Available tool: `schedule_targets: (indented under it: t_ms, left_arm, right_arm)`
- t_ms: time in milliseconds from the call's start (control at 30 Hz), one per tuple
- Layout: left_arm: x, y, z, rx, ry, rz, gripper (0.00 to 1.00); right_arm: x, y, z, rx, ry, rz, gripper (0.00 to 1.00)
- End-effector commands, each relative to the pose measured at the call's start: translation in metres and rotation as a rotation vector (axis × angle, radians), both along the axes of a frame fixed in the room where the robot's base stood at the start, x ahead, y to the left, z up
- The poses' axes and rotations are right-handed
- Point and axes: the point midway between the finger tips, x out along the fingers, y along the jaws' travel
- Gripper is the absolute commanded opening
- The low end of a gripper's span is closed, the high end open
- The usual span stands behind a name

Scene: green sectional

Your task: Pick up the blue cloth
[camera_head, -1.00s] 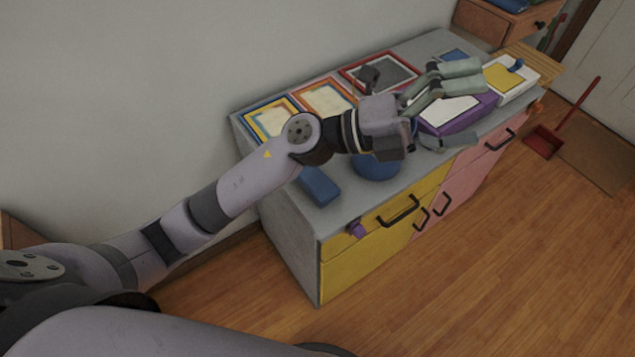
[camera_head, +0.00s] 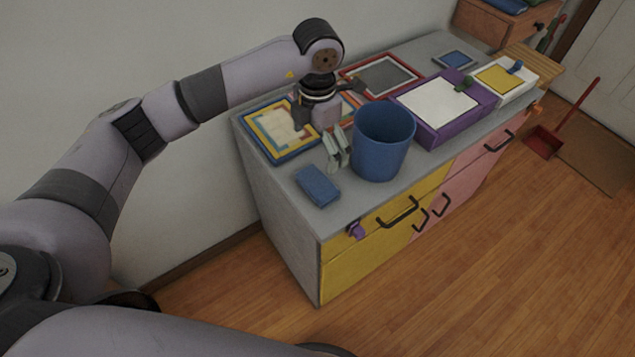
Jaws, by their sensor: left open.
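A small blue folded block, which looks like the blue cloth (camera_head: 318,186), lies flat on the grey cabinet top (camera_head: 291,177) near its left front corner. My left gripper (camera_head: 338,149) points down above the cabinet, just behind and to the right of the cloth. It is open, with pale green fingertips, and is apart from the cloth. The far side of the gripper is partly hidden by its own wrist. My right gripper is not in view.
A blue bucket (camera_head: 382,145) stands close to the right of my left gripper. Framed boards (camera_head: 276,131) lie behind it. A purple box (camera_head: 452,128) and a white box (camera_head: 526,86) stand further right.

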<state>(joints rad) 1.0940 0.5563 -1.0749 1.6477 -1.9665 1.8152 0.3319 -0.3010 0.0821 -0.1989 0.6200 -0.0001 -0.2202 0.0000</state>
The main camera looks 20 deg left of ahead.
Motion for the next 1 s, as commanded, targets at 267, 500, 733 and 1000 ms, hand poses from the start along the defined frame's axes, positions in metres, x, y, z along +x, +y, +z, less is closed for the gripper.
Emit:
schedule_targets:
  t_ms: [267,500,733,1000]
  left_arm:
    - [-0.001,-0.001,-0.057,-0.002,0.004,0.000,1.00]
    - [-0.001,-0.001,-0.077,-0.002,0.000,-0.002,1.00]
    - [-0.004,-0.002,-0.106,-0.003,0.005,-0.001,1.00]
    - [-0.002,-0.002,-0.128,-0.004,-0.001,-0.003,1.00]
  right_arm:
    - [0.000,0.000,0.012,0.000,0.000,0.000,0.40]
    - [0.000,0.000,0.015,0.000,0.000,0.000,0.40]
    - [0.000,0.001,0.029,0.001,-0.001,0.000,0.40]
    - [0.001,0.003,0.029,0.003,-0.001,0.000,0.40]
